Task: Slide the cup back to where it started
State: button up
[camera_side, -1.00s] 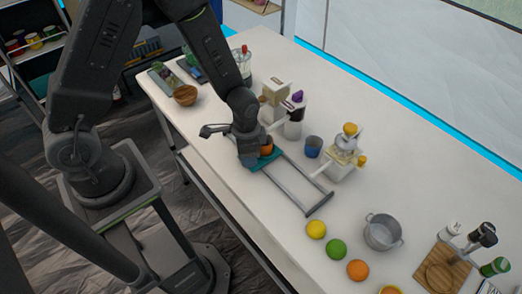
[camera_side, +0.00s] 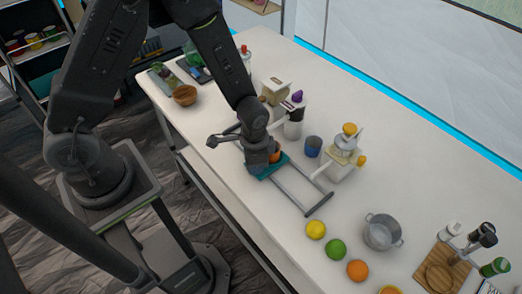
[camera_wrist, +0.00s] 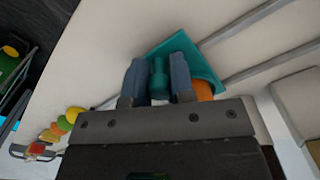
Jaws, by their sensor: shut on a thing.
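A teal carriage (camera_side: 266,171) sits on two grey rails (camera_side: 298,192) on the white table. In the wrist view the teal plate (camera_wrist: 188,50) has an upright teal handle (camera_wrist: 159,80). My gripper (camera_wrist: 155,78) is shut on that handle, with one finger on each side. An orange rounded thing (camera_side: 276,155) is on the carriage beside my gripper; it also shows in the wrist view (camera_wrist: 203,90), partly hidden by a finger. I cannot tell whether it is a cup. A separate blue cup (camera_side: 313,146) stands upright on the table, right of the carriage.
A juicer-like device (camera_side: 345,152) stands beside the blue cup, and a white dispenser (camera_side: 293,122) stands behind my gripper. The rails end at a dark crossbar (camera_side: 319,204). A lemon (camera_side: 316,230), a lime (camera_side: 336,249), an orange (camera_side: 357,270) and a metal pot (camera_side: 382,232) lie beyond it.

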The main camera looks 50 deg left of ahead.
jog(key=shift+w+d, duration=0.1)
jog(key=shift+d, duration=2.5)
jog(key=o, duration=0.7)
jog(key=shift+o, duration=0.2)
jog(key=shift+r, duration=0.1)
jog(key=shift+w+r, duration=0.15)
jog(key=shift+r, duration=0.5)
jog(key=shift+s+r, duration=0.15)
jog(key=shift+r, duration=1.25)
jog(key=shift+s+r, duration=0.1)
jog(key=shift+r, duration=1.25)
jog(key=shift+a+r, duration=0.1)
jog(key=shift+r, duration=0.05)
